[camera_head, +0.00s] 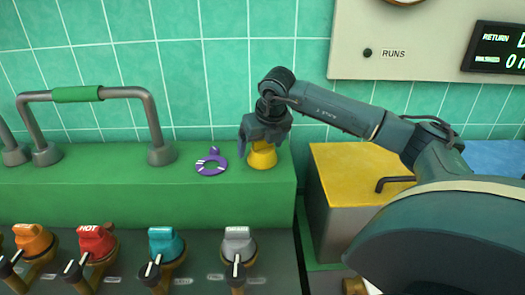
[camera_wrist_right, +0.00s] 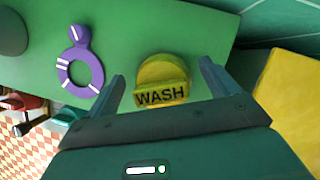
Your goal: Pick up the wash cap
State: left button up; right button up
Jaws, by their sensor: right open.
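The wash cap (camera_head: 262,156) is a yellow cap standing on the green ledge (camera_head: 150,209) in the head view. In the right wrist view the wash cap (camera_wrist_right: 163,80) shows the word WASH on its raised grip. My right gripper (camera_head: 263,137) is right above the cap and points down. In the wrist view the fingers of my right gripper (camera_wrist_right: 161,82) are apart, one on each side of the cap, with visible gaps. The head view does not show how low the fingertips reach. My left gripper is not in view.
A purple ring with a tab (camera_head: 211,162) lies on the ledge left of the cap. A grey pipe handle with a green grip (camera_head: 78,94) stands farther left. Several coloured valve knobs (camera_head: 166,243) line the front. A yellow-topped box (camera_head: 350,169) stands to the right.

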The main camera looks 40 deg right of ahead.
jog(key=c, duration=1)
notch_tip(320, 180, up, 10)
jog(key=shift+r, duration=0.1)
dwell(0.5)
